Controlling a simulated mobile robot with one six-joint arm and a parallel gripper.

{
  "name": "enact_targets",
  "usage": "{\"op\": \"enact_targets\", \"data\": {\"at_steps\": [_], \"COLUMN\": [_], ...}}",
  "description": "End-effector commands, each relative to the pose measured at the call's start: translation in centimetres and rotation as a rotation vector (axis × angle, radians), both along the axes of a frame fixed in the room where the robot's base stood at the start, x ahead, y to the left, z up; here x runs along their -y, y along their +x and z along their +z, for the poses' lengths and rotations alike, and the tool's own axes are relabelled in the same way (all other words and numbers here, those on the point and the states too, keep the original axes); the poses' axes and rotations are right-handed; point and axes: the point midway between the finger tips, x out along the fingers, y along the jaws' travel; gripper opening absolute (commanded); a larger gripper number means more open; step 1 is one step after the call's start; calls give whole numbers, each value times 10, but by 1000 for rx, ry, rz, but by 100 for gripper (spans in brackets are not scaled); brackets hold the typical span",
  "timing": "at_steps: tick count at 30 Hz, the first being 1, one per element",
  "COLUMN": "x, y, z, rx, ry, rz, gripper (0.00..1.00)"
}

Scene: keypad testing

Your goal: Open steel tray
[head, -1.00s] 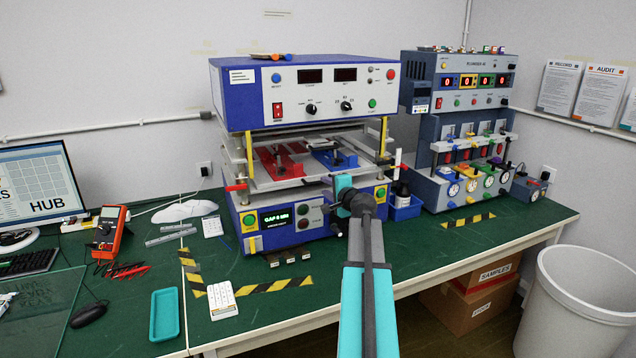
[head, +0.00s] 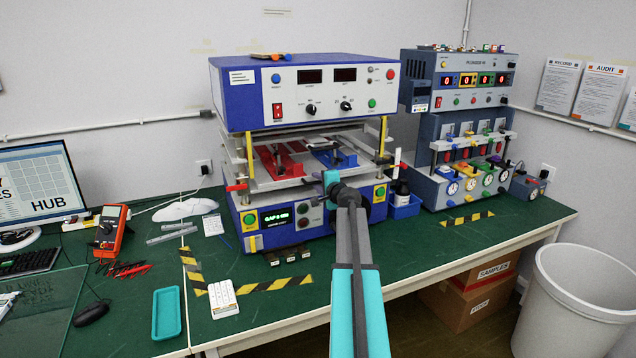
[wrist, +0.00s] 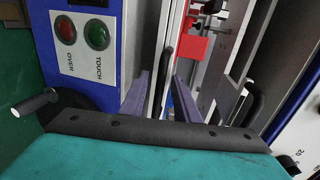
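The steel tray (head: 285,184) is the flat grey plate in the opening of the blue press, carrying a red fixture (head: 268,160) and a blue fixture (head: 322,157). My gripper (head: 328,177) is at the tray's front edge, right of the middle. In the wrist view, my gripper's two purple-grey fingers (wrist: 160,95) stand apart. A pale metal edge with a dark narrow bar runs between them. I cannot tell whether either finger touches it. The wrist hides part of the tray's front from the head camera.
The press (head: 285,95) has its control box above and buttons below the tray. Red-tipped levers (head: 237,187) stick out at its sides.

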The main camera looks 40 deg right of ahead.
Motion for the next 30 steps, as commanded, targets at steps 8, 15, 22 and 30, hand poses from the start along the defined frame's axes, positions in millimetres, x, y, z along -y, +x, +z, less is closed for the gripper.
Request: {"op": "enact_targets", "data": {"at_steps": [8,15,22,30], "x": [0,0,0,-4], "y": [1,0,0,-6], "z": [0,0,0,-1], "rx": [0,0,0,0], "ry": [0,0,0,-1], "rz": [0,0,-1,-1], "gripper": [29,0,0,0]}}
